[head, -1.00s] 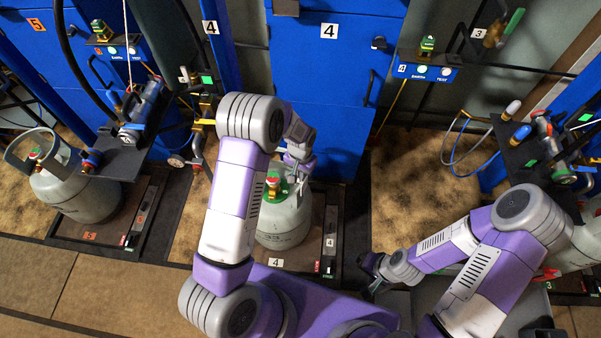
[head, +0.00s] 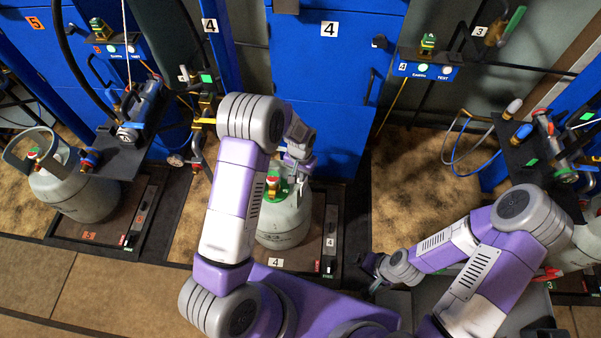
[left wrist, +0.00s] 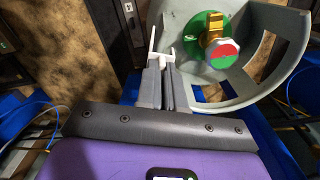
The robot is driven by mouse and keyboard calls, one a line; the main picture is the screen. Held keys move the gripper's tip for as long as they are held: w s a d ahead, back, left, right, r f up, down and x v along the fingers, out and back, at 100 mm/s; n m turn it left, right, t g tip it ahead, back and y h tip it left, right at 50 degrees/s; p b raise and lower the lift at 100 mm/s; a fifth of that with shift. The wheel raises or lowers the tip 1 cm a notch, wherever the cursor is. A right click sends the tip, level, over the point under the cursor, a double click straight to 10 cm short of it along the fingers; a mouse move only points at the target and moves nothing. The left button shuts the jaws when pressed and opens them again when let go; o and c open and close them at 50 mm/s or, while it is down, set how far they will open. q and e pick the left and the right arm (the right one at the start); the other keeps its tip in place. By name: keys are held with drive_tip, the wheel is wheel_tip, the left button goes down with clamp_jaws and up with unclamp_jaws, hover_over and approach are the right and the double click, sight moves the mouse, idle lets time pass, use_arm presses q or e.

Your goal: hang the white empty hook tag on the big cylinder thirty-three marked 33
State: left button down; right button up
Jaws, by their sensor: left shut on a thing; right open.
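The big grey cylinder (head: 283,228) stands upright on station 4's platform, partly hidden by my left arm. Its marking is too small to read surely. Its green valve base with a red-and-green knob shows in the left wrist view (left wrist: 222,54), inside the open grey collar (left wrist: 272,62). My left gripper (head: 300,160) is at the collar's upper edge. In the left wrist view, its fingers (left wrist: 166,68) are shut on the thin white hook tag (left wrist: 153,42), beside the collar rim. I cannot tell whether the tag touches it. My right gripper (head: 373,272) is open, low and right of the cylinder.
Another grey cylinder (head: 75,190) stands on the platform at left. A third (head: 578,250) is partly hidden at right. Blue cabinet doors (head: 322,110) rise behind station 4. Black shelves with valves and hoses flank it.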

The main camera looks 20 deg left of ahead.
use_arm(q)
drive_tip(key=shift+f+b, duration=0.45)
drive_tip(key=shift+f, duration=0.25)
drive_tip(key=shift+s+f, duration=0.1)
drive_tip(key=shift+f, duration=0.05)
drive_tip(key=shift+f+b, duration=0.3)
drive_tip(key=shift+s+f+b, duration=0.3)
drive_tip(key=shift+f+b, duration=0.15)
drive_tip(key=shift+f, duration=0.15)
drive_tip(key=shift+w+f, duration=0.2)
drive_tip(key=shift+w, duration=0.05)
drive_tip(key=c, duration=1.7)
unclamp_jaws()
drive_tip(key=shift+w+a, duration=0.1)
drive_tip(key=shift+w, duration=0.05)
drive_tip(key=shift+o, duration=1.1)
drive_tip(key=shift+r, duration=0.15)
drive_tip(key=o, duration=0.3)
drive_tip(key=shift+r, duration=0.1)
